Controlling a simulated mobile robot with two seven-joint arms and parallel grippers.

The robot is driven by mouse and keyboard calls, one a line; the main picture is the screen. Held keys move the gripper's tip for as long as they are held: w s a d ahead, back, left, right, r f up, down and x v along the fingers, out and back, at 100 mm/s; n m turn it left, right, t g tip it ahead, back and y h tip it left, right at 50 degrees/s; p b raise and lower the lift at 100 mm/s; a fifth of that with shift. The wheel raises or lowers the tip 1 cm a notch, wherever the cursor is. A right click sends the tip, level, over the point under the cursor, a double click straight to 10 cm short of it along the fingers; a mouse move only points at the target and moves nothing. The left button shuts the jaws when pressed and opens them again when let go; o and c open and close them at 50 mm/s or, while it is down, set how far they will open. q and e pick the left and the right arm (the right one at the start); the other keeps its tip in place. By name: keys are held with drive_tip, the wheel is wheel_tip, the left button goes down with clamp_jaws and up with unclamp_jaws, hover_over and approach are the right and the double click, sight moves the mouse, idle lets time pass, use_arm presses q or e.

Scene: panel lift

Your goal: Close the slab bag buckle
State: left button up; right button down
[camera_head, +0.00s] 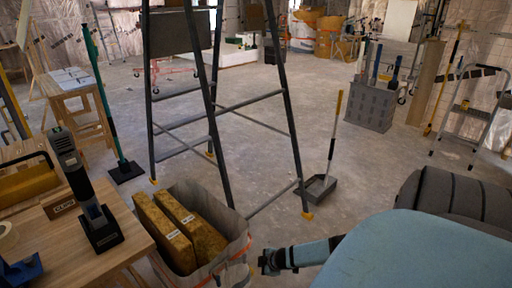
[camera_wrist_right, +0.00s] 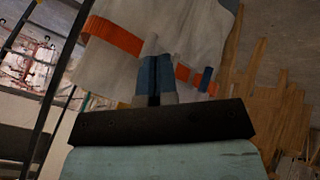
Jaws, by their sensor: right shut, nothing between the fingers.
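The slab bag (camera_head: 215,262) is a grey, open-topped bag with an orange band, on the floor at the bottom of the head view. Two yellow-brown slabs (camera_head: 175,230) stand in it. My right gripper (camera_head: 266,262) is just right of the bag, shut and empty. In the right wrist view, the shut blue fingers (camera_wrist_right: 156,65) point at the bag's pale side (camera_wrist_right: 200,40), which fills the upper middle. A small blue tab (camera_wrist_right: 205,79) shows by the orange band there; I cannot tell if it is the buckle. My left gripper is out of view.
A wooden table (camera_head: 130,240) with a grey and black tool (camera_head: 80,185) stands left of the bag. A dark stepladder (camera_head: 290,120) rises behind it. A dustpan (camera_head: 318,187) with a long handle stands right of the ladder. Open floor lies beyond.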

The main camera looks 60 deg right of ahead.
drive_tip(key=s+r, duration=0.1)
drive_tip(key=s+r+p, duration=0.1)
drive_tip(key=r, duration=0.1)
drive_tip(key=shift+s+d+r, duration=0.3)
drive_tip(key=shift+s+d, duration=0.05)
drive_tip(key=shift+a, duration=0.1)
idle(0.3)
